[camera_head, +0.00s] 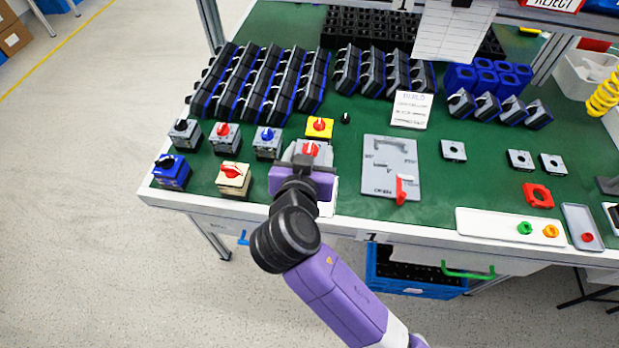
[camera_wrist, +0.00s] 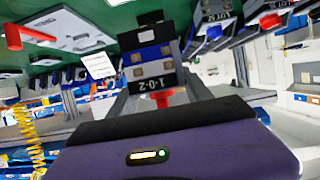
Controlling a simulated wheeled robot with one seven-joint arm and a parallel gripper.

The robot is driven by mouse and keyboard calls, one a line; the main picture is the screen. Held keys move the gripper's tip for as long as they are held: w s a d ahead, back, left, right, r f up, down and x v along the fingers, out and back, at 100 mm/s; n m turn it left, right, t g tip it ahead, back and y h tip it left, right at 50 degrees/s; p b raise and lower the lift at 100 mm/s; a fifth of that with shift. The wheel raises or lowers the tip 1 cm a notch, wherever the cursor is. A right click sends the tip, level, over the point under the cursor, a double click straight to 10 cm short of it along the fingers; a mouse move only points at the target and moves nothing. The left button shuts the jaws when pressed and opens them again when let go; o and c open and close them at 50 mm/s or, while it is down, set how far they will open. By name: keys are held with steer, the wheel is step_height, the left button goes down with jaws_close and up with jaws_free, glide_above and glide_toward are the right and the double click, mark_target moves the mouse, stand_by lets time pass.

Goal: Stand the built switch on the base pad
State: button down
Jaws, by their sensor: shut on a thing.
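The built switch (camera_head: 310,149) has a grey top and a red knob. My gripper (camera_head: 306,162) is shut on it near the table's front edge. In the wrist view the switch (camera_wrist: 151,62) sits between the two fingers, showing a dark plate marked 1-0-2, a blue band and metal terminals. Its red knob (camera_wrist: 162,98) points toward my palm. A pale flat piece (camera_head: 328,209), perhaps the base pad, shows partly beside my wrist; my arm hides the rest. I cannot tell whether the switch touches anything below.
Several finished switches stand left, including a blue one (camera_head: 172,172), a cream one (camera_head: 233,179) and a yellow one (camera_head: 319,127). A grey fixture plate (camera_head: 391,158) with a red lever lies right. Dark rows of parts (camera_head: 262,80) fill the back. Green mat is clear around (camera_head: 445,190).

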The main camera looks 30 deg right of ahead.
step_height(320, 180, down, 9)
steer(key=shift+f, duration=0.1)
stand_by(0.4)
steer(key=shift+f, duration=0.15)
steer(key=shift+c, duration=2.3)
jaws_free()
steer(key=shift+r, duration=0.25)
steer(key=b+v, duration=0.1)
steer(key=v, duration=1.1)
steer(key=shift+f, duration=0.2)
